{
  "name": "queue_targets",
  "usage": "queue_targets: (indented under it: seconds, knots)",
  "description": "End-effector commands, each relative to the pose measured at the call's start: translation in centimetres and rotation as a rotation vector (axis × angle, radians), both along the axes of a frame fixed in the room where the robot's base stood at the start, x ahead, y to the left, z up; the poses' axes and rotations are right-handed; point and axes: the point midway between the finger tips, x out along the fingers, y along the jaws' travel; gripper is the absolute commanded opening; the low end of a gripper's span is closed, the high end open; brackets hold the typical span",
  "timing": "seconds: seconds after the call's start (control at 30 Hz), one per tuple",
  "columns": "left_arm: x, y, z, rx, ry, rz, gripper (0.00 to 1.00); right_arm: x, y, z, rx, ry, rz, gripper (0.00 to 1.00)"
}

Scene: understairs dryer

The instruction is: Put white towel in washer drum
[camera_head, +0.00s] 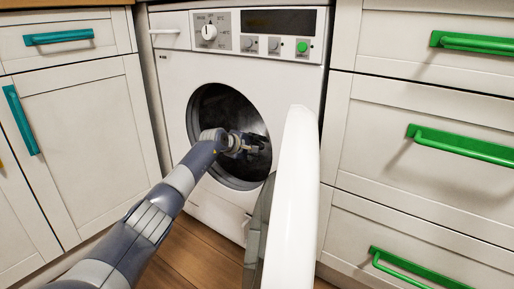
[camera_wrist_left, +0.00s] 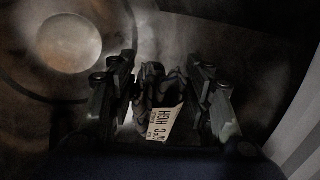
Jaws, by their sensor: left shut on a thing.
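The white washer (camera_head: 175,65) stands with its round door open, and its dark drum (camera_head: 222,106) shows inside. My left arm reaches in from the lower left, and my left gripper (camera_head: 252,148) is inside the drum opening. In the left wrist view the fingers of my left gripper (camera_wrist_left: 160,95) are seen against the dim drum interior (camera_wrist_left: 200,40). No other towel shows. My right gripper is not in view.
The open washer door (camera_head: 296,190) sticks out toward me, just right of my left arm. White drawers with green handles (camera_head: 460,145) stand on the right. A white cabinet with teal handles (camera_head: 22,120) stands on the left. A strip of wooden floor (camera_head: 205,245) is clear below.

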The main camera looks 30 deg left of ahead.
Motion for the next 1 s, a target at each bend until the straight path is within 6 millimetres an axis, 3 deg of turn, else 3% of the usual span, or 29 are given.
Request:
queue_targets:
  seconds: [0.53,0.87,0.9,1.0]
  knots:
    - [0.0,0.0,-2.9,0.001,-0.001,0.0,0.2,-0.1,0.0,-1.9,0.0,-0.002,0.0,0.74]
    - [0.0,0.0,-3.1,0.0,-0.002,0.001,0.2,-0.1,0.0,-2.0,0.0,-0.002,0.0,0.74]
    - [0.0,0.0,-3.1,0.0,-0.002,0.001,0.5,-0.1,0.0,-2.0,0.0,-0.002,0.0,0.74]
    - [0.0,0.0,-3.1,0.0,-0.002,0.001,0.69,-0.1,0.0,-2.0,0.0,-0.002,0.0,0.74]
